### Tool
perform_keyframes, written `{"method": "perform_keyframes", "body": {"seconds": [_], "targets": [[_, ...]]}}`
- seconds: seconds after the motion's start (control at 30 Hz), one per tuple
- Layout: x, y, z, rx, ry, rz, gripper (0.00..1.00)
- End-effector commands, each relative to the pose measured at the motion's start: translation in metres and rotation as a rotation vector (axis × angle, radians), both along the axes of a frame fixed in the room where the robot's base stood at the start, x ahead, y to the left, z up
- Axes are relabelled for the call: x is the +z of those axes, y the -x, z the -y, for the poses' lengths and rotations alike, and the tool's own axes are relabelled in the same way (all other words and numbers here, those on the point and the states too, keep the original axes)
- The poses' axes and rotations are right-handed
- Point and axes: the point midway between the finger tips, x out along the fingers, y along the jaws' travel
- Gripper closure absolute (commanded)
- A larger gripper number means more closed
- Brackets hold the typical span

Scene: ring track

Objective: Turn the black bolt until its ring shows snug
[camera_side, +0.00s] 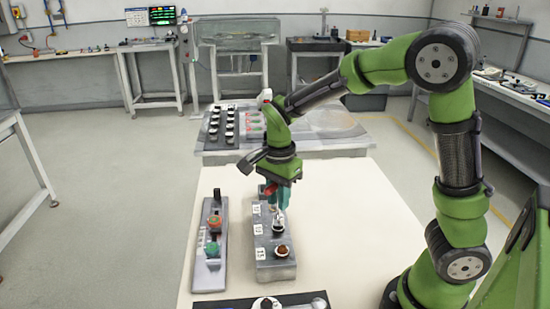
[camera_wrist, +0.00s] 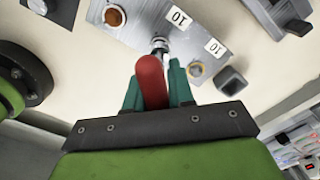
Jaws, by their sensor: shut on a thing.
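My gripper (camera_wrist: 154,92) has its teal fingers closed around a red-handled tool (camera_wrist: 150,78). In the side view my gripper (camera_side: 276,196) is over the far part of a grey block (camera_side: 276,270), with a little red showing at its left. A silvery piece (camera_wrist: 160,44) shows just beyond the red handle; I cannot tell whether it is tool tip or bolt head, or whether they touch. A brown-topped bolt (camera_side: 281,251) stands at the block's near end and shows in the wrist view (camera_wrist: 115,16). I cannot pick out the black bolt or its ring with certainty.
A narrow grey rack (camera_side: 207,280) with an orange piece (camera_side: 214,221) and a green piece (camera_side: 211,248) stands at left. A dark tray (camera_side: 225,305) is at the front edge. The table's right side is clear.

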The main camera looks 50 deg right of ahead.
Motion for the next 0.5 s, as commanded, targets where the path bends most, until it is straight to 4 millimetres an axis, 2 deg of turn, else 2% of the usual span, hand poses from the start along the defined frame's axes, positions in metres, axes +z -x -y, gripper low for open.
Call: {"method": "perform_keyframes", "body": {"seconds": [0.5], "targets": [[-0.013, 0.000, 0.000, -0.001, 0.000, 0.000, 1.00]]}}
